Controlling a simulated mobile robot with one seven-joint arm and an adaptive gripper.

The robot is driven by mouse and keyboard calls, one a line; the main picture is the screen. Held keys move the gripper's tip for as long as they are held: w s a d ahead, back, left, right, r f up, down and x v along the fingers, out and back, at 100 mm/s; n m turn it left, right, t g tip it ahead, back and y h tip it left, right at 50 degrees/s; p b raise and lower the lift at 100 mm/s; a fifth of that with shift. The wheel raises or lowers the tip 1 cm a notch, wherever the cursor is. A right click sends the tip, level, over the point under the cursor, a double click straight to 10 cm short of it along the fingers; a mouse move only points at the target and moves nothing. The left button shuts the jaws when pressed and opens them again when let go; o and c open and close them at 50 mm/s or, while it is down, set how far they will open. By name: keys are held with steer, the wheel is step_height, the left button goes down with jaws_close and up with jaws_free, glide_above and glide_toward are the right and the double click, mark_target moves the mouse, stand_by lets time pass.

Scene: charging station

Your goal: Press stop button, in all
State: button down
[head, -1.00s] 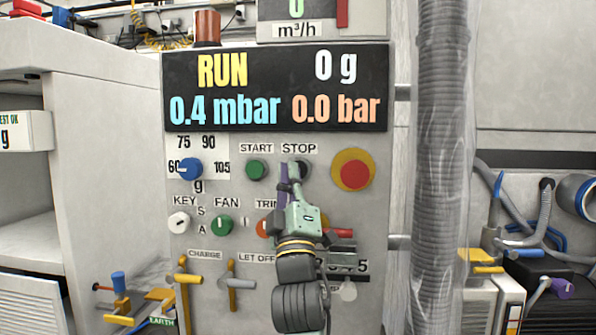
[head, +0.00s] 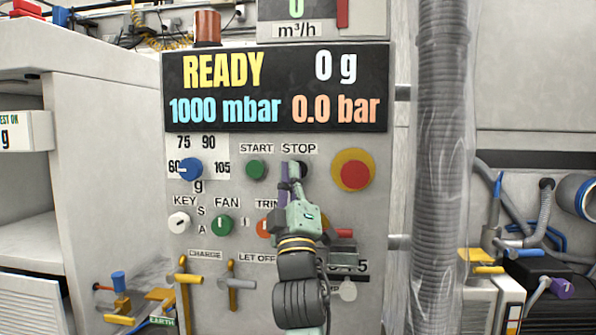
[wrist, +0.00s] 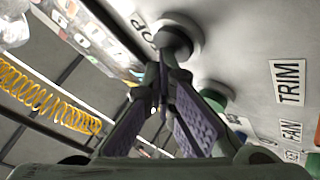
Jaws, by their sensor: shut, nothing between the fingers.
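The black stop button (head: 303,169) is under the STOP label (head: 299,149) on the grey panel, right of the green start button (head: 256,170). My gripper (head: 291,172) is in front of it and covers part of it. In the wrist view the dark stop button (wrist: 175,42) sits on a pale round base. My shut, empty fingertips (wrist: 162,65) are right at its edge; I cannot tell if they touch it. The display (head: 276,88) reads READY, 0 g, 1000 mbar and 0.0 bar.
A red button on a yellow disc (head: 353,170) is to the right of the stop button. A blue knob (head: 189,169), fan switch (head: 222,224) and yellow lever (head: 183,279) are left. A ribbed hose (head: 441,150) runs down the right side.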

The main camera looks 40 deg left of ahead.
steer(key=shift+s+d, duration=0.45)
steer(key=shift+s, duration=0.25)
steer(key=shift+s, duration=0.1)
steer(key=shift+s+d, duration=0.45)
steer(key=shift+s, duration=0.25)
steer(key=shift+s+d, duration=0.4)
steer(key=shift+s, duration=0.25)
steer(key=shift+s+d, duration=0.45)
steer(key=shift+s, duration=0.25)
